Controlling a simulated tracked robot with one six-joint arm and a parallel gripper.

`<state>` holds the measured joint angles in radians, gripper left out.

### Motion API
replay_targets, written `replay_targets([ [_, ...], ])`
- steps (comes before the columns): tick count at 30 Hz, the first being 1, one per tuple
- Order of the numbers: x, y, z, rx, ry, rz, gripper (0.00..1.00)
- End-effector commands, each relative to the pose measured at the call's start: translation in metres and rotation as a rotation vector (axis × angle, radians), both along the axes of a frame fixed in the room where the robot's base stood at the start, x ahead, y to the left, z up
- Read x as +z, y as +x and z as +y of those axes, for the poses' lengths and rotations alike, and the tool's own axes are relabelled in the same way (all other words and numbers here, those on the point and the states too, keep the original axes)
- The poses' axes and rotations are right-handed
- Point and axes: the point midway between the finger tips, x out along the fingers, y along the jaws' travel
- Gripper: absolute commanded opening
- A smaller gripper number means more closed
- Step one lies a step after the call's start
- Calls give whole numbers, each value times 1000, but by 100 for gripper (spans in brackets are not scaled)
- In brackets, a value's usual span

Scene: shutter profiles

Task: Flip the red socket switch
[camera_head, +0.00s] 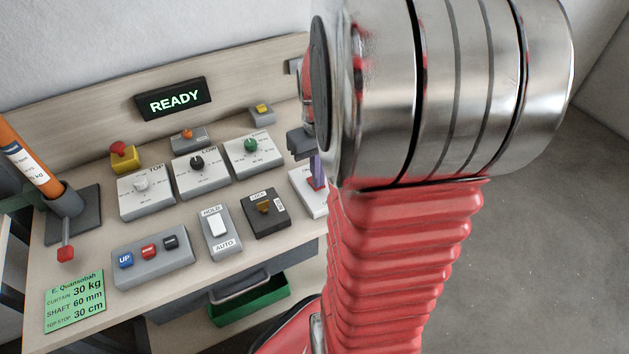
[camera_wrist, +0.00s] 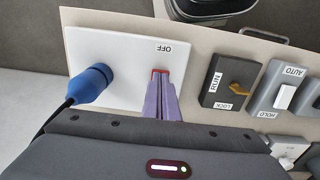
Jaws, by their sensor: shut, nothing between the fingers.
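The red socket switch (camera_wrist: 160,71) is a small red rocker on a white socket plate (camera_wrist: 115,48), beside the printed word OFF. Most of the switch is hidden behind my fingertips. My gripper (camera_wrist: 161,84) has purple fingers, closed together and empty, with the tips right at the switch; I cannot tell if they touch it. In the head view the socket plate (camera_head: 304,193) shows at the right end of the bench, partly behind my arm, with a bit of red just below the purple fingers (camera_head: 316,168).
A blue plug (camera_wrist: 91,82) with a black cable sits in the socket beside my fingers. A dark RUN/LOCK key switch (camera_wrist: 230,82) and a grey HOLD/AUTO switch (camera_wrist: 280,90) stand nearby. A READY display (camera_head: 173,99) is at the back; a green bin (camera_head: 250,312) is below.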

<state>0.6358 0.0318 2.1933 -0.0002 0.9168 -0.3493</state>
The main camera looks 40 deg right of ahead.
Motion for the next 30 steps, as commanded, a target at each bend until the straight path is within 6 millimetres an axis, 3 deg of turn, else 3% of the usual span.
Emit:
replay_targets([
  [14, -3, 0, 0, 0, 0, -1, 0],
  [30, 25, 0, 0, 1, 0, -1, 0],
])
